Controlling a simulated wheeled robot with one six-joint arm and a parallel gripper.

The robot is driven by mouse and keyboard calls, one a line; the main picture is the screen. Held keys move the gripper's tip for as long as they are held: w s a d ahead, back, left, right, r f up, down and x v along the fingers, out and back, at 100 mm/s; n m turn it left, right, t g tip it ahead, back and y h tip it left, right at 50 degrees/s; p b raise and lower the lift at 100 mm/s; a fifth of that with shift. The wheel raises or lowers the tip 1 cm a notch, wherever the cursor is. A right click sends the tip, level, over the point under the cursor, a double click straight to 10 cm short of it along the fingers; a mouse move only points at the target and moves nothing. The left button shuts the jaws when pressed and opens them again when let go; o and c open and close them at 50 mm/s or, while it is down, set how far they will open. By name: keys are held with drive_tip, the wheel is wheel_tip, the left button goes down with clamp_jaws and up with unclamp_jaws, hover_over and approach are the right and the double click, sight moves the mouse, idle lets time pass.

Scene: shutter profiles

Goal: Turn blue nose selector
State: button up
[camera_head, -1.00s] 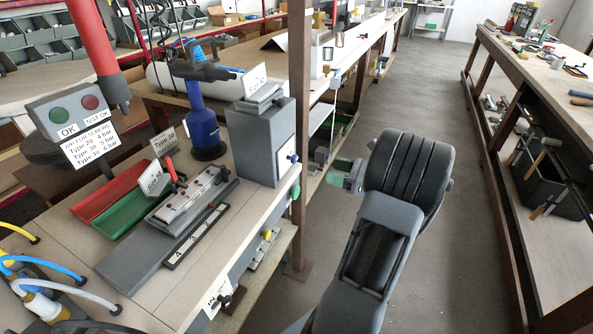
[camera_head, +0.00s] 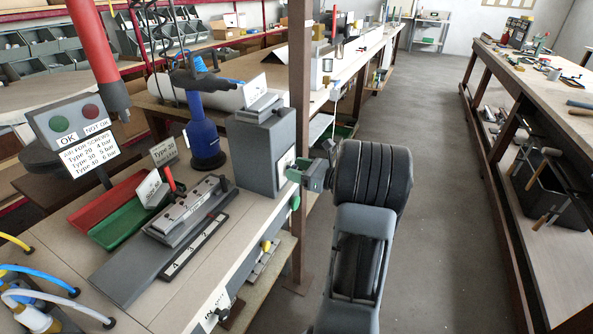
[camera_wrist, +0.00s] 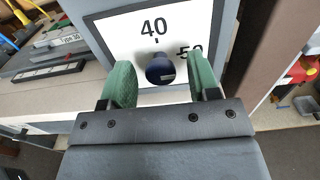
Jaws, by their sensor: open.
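The blue nose selector is a round dark blue knob (camera_wrist: 160,68) on a white dial plate (camera_wrist: 125,30) with the marks 40 and 50. The plate is on the side of a grey box (camera_head: 262,150) at the bench's right end. My gripper (camera_wrist: 157,75) is open, with one green finger on each side of the knob in the wrist view. I cannot tell whether the fingers touch it. In the head view my gripper (camera_head: 293,172) is right at the box's side face and hides the knob.
A brown post (camera_head: 299,90) stands close behind my gripper. The bench holds a red tray (camera_head: 110,196), a green tray (camera_head: 130,215) and a blue bottle-like tool (camera_head: 204,135). The grey aisle floor (camera_head: 430,150) is clear.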

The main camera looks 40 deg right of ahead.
drive_tip(key=shift+w+a, duration=0.1)
drive_tip(key=c, duration=0.9)
drive_tip(key=shift+f, duration=0.1)
drive_tip(key=n+b, duration=0.6)
drive_tip(key=b, duration=0.1)
drive_tip(key=n+b, duration=0.6)
drive_tip(key=b, duration=0.1)
drive_tip(key=n+b, duration=0.5)
drive_tip(key=b, duration=0.1)
drive_tip(key=shift+a+f+n+b, duration=0.15)
drive_tip(key=shift+f+n+b, duration=0.1)
drive_tip(key=shift+n+b, duration=0.15)
drive_tip(key=shift+r, duration=0.1)
